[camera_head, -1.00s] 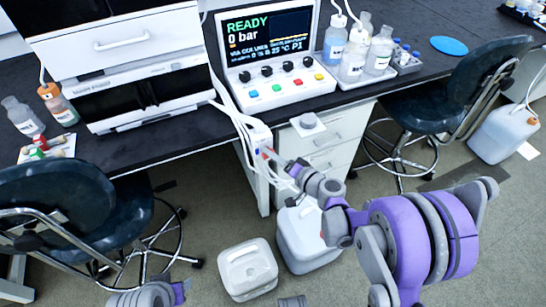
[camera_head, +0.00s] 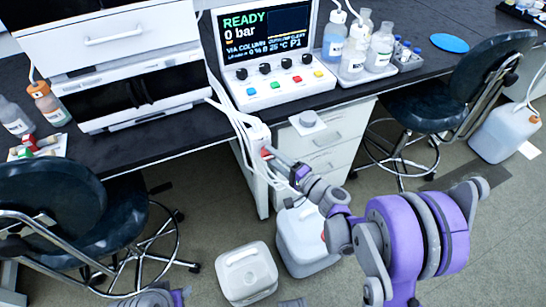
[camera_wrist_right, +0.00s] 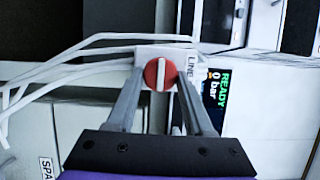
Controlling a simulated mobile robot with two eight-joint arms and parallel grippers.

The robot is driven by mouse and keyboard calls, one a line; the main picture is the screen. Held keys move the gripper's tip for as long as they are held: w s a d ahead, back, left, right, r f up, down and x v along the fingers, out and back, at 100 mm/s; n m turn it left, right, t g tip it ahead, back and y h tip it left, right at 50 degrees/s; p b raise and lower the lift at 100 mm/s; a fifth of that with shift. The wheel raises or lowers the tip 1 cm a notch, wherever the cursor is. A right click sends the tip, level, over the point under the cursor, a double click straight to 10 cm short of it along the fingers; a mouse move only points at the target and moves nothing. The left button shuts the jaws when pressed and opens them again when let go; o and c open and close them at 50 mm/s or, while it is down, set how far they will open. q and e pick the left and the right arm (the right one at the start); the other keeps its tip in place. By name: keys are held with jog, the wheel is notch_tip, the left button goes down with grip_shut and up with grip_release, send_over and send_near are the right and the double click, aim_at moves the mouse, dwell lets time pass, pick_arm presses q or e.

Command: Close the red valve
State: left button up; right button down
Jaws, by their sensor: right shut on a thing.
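The red valve (camera_wrist_right: 161,73) is a round red knob with a white bar across its face, on a white block labelled "LINE". In the right wrist view the bar stands upright in the picture. My right gripper (camera_wrist_right: 163,80) has one finger on each side of the knob and is shut on it. In the head view the right gripper (camera_head: 272,153) reaches the white block (camera_head: 256,134) at the bench's front edge, and its fingers largely hide the valve. My left gripper does not show; only small parts of my body show along the bottom edge.
White tubes (camera_head: 232,112) run close around the valve block. The control panel (camera_head: 270,62) reads "READY, 0 bar" above it. A drawer unit (camera_head: 325,150), white canisters (camera_head: 246,272) and stools (camera_head: 425,95) stand nearby. Floor shows between them.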

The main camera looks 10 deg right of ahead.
dwell(0.3)
jog(key=shift+c, duration=1.4)
grip_release()
jog(key=shift+s, duration=0.1)
jog(key=v, duration=1)
jog(key=shift+s+d+p, duration=0.2)
jog(key=shift+p, duration=0.25)
jog(key=shift+a+f, duration=0.1)
jog(key=shift+a, duration=0.05)
